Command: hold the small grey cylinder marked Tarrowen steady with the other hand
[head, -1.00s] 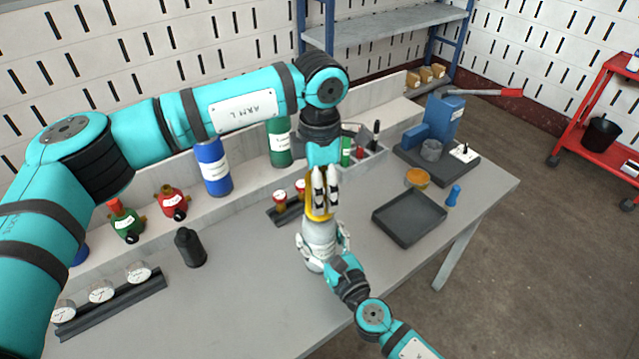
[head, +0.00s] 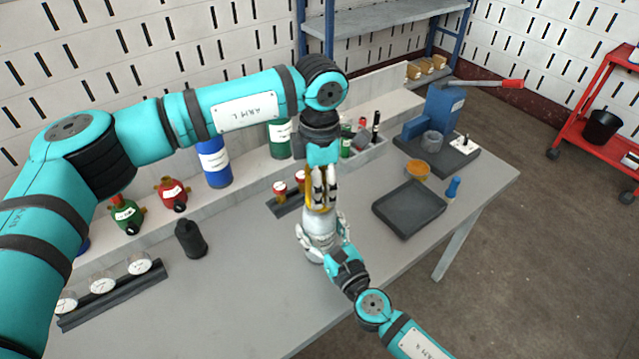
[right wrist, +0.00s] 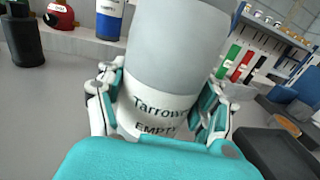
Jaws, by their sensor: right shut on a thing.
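The small grey cylinder (head: 319,224) stands upright near the middle of the workbench. In the right wrist view the grey cylinder (right wrist: 172,55) fills the centre, and its white label reads "Tarrow…" and "EMPTY". My right gripper (head: 322,242) is shut on its lower body, with a finger on each side. My left gripper (head: 322,192) points down at the cylinder's top from above. A yellow part (head: 313,199) shows beside and between its fingers; whether they press on it cannot be told. The cylinder's very top is hidden by these fingers.
A dark tray (head: 409,209), an orange dish (head: 418,170) and a blue bottle-like object (head: 453,188) lie to the right. A black cylinder (head: 190,240) stands left. A rack (head: 112,294) with round gauges lies front left.

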